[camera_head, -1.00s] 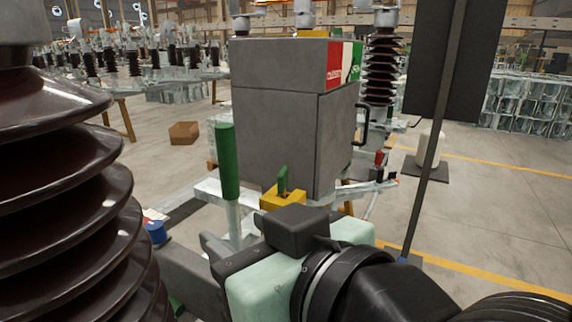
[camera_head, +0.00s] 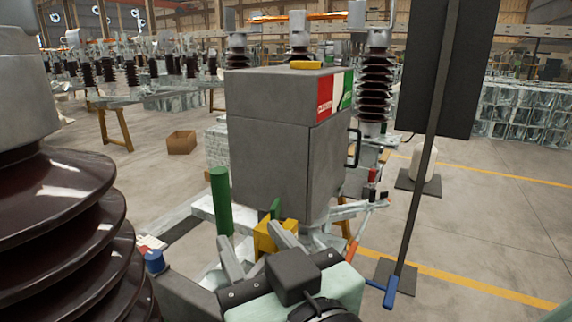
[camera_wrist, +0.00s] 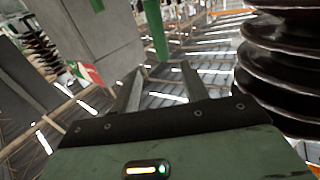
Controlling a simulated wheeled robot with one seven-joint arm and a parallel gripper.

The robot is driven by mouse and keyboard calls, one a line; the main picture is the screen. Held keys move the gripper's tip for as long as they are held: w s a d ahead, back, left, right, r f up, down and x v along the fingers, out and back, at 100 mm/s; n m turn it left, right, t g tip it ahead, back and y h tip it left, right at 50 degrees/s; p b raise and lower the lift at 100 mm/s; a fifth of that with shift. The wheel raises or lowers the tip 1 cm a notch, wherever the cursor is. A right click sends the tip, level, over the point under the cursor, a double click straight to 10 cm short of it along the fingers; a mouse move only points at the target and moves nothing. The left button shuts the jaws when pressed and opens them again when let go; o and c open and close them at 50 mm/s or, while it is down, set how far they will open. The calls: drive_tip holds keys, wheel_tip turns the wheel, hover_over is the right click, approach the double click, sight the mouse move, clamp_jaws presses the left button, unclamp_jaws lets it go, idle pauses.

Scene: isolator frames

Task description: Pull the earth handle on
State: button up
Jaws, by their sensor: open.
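The earth handle, taken to be the upright green bar (camera_head: 221,200), stands left of the grey cabinet. Its lower end lies just beyond my gripper's left finger. My gripper (camera_head: 250,236) is open and empty, its two grey fingers pointing towards the cabinet. In the wrist view my fingertips (camera_wrist: 163,70) are apart, and the green bar (camera_wrist: 157,30) shows beyond them, roughly in line with the gap. No contact is visible. A small green tab (camera_head: 275,208) stands by a yellow block (camera_head: 264,238), partly hidden by my right finger.
The grey cabinet (camera_head: 268,165) fills the space ahead. A large brown ribbed insulator (camera_head: 60,200) stands close on the left. A dark panel on a post (camera_head: 428,150) and a blue-ended lever (camera_head: 390,290) are on the right.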

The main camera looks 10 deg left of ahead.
sight(224, 195)
drive_tip(key=p+x, duration=0.8)
drive_tip(key=x, duration=0.6)
clamp_jaws()
drive_tip(key=shift+d+f, duration=0.1)
